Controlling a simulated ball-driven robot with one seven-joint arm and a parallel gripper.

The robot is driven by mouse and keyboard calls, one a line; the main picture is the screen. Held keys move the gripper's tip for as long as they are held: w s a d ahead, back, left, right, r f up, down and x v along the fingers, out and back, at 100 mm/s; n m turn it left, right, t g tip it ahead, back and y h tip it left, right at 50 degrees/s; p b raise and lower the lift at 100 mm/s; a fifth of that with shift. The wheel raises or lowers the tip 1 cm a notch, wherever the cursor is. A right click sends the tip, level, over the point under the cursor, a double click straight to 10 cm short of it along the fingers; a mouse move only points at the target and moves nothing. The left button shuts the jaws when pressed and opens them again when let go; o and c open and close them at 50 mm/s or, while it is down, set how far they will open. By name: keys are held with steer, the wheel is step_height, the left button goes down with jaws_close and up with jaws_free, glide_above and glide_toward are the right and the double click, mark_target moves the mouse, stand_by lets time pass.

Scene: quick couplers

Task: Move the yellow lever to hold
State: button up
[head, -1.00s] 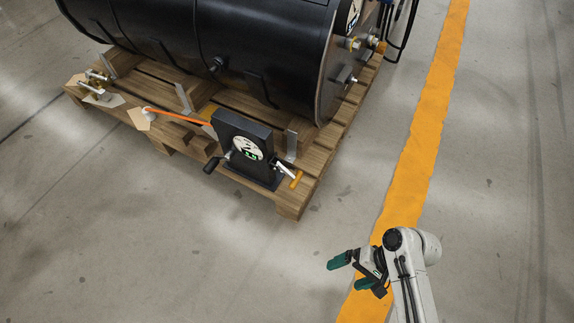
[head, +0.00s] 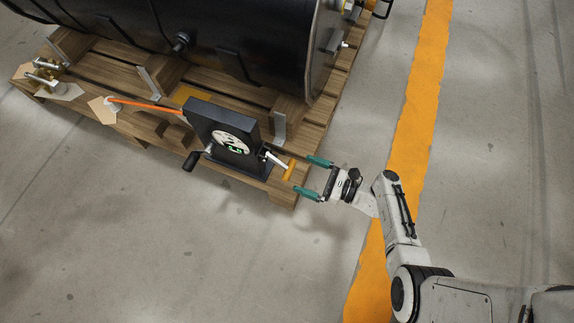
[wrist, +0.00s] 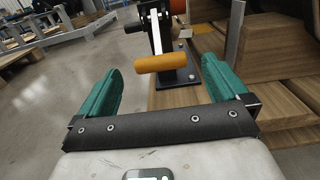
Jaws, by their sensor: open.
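The yellow lever (head: 289,169) is a short yellow bar on a pale arm at the right side of a dark upright box with a dial (head: 236,143). In the wrist view the yellow bar (wrist: 161,63) lies crosswise, ahead of and between the fingers. My gripper (head: 313,175) is open and empty, with green fingers pointing left toward the lever. In the head view its fingertips are just right of the bar. In the wrist view my gripper (wrist: 160,85) shows a finger on each side of the bar, with no visible contact.
The box stands on a wooden pallet (head: 110,80) that carries a large black tank (head: 220,35). A black crank handle (head: 192,161) sticks out at the box's left. An orange hose (head: 145,104) runs left from it. A metal bracket (head: 280,128) stands behind the lever. Floor in front is clear.

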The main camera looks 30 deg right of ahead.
mark_target(288, 167)
steer(key=b+x, duration=0.1)
steer(key=x, duration=0.5)
steer(key=shift+w+a, duration=0.25)
steer(key=shift+c, duration=0.3)
steer(key=c, duration=1.3)
steer(key=shift+r, duration=0.1)
